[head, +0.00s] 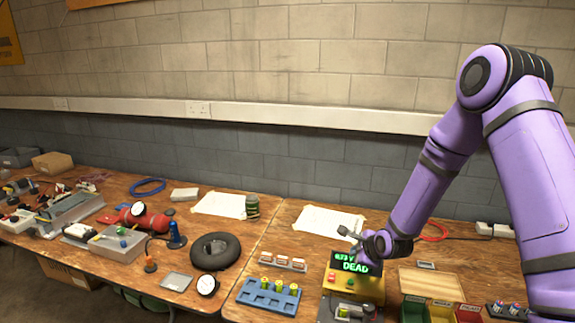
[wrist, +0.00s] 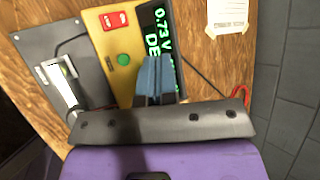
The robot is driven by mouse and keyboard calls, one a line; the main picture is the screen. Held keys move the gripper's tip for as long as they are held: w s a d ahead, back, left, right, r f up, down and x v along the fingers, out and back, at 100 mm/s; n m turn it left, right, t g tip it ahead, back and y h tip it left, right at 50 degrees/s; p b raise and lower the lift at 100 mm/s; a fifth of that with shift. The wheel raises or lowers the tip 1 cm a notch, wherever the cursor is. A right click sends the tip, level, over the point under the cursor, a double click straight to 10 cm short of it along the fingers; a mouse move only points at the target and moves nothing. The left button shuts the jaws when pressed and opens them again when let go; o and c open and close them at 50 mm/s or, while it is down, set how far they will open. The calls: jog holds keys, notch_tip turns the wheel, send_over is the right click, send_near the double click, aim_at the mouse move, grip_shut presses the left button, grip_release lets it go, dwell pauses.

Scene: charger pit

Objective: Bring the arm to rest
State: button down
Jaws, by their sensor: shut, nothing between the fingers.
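My purple arm reaches in from the right in the head view. My gripper (head: 352,234) is at the yellow battery tester (head: 345,282), just above its display, which reads 0.73 V DEAD. In the wrist view, the shut, empty fingers (wrist: 155,72) overlap part of the display of the tester (wrist: 115,68). I cannot tell whether they touch it. A red button (wrist: 115,20) and a green button (wrist: 124,60) show on the tester's face. A battery lies in the cradle (wrist: 65,85) next to the tester.
A blue battery rack (head: 262,300) with several cells stands left of the tester. Green and red sorting bins (head: 440,312) stand right of it. A black tyre (head: 215,250), a red extinguisher-like bottle (head: 145,218) and tools crowd the left table. A wall is behind the table.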

jog(key=s+d+r+n+h, duration=0.15)
jog(key=s+r+n, duration=0.25)
jog(key=r, duration=0.5)
jog(key=s+d+r+n+g+h, duration=0.1)
jog(key=s+d+r+n, duration=0.15)
jog(key=r, duration=0.55)
jog(key=s+d+r+n+h, duration=0.1)
jog(key=s+r+n, duration=0.3)
jog(key=r, duration=0.5)
jog(key=s+r+n+g, duration=0.1)
jog(key=s+r+n, duration=0.4)
jog(key=s, duration=0.8)
jog(key=s+d+r+n+g, duration=0.1)
jog(key=s+r+n, duration=0.4)
jog(key=s, duration=0.8)
notch_tip(320, 180, up, 3)
jog(key=shift+s+d+f, duration=0.1)
jog(key=shift+s+d, duration=0.15)
jog(key=shift+s, duration=0.1)
dwell(0.5)
